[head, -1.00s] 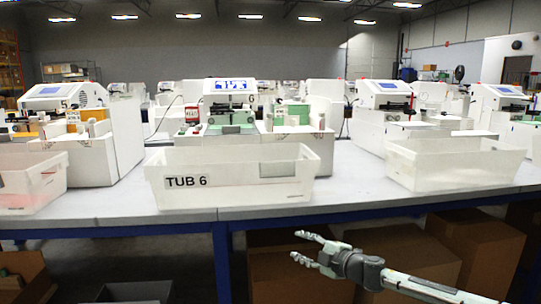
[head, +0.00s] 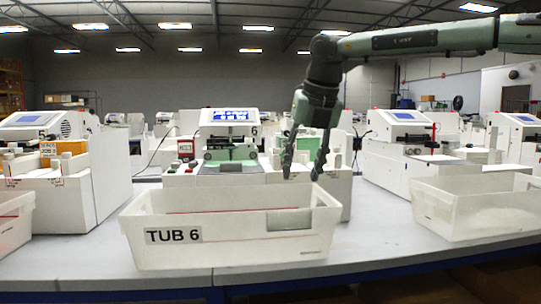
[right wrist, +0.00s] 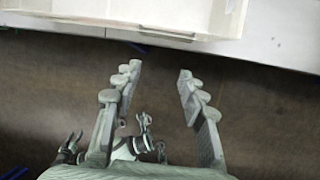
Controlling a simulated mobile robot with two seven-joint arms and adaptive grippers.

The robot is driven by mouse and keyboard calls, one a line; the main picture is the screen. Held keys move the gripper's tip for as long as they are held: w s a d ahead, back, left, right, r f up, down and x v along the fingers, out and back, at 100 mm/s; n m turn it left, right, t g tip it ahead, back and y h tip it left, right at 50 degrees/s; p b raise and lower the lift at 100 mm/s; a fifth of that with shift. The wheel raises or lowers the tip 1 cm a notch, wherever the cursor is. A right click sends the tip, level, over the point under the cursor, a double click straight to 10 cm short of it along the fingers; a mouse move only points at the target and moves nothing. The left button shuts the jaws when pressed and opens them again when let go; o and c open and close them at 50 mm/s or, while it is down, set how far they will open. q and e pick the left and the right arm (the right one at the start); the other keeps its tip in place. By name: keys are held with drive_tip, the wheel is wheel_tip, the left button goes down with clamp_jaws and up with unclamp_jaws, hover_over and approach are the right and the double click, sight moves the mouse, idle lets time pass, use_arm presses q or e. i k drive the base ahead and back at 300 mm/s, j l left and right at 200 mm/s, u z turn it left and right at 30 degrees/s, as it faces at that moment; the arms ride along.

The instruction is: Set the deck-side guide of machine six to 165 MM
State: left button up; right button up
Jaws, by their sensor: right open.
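Machine six (head: 228,133) stands behind the tub marked TUB 6 (head: 255,248), with a lit blue and white screen and a 6 beside it. Its green deck (head: 240,154) faces me. White upright pieces (head: 337,161) show at its right; I cannot tell which is the deck-side guide, and no scale reading is legible. My right gripper (head: 303,178) points down, open and empty, across the view of the machine's right part. In the right wrist view its spread fingers (right wrist: 157,85) are over the floor, short of the table edge. Gripper-like parts (right wrist: 135,148), perhaps my left gripper, show below.
A white tub also shows at the top of the right wrist view (right wrist: 150,18). Another tub (head: 475,208) stands at right, and a partial one at left. Neighbouring machines (head: 60,165) (head: 405,150) flank machine six. Bare table (head: 375,235) lies between the tubs.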

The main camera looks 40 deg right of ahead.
sight(275, 161)
drive_tip(key=i+l, duration=1)
drive_tip(key=i, duration=0.25)
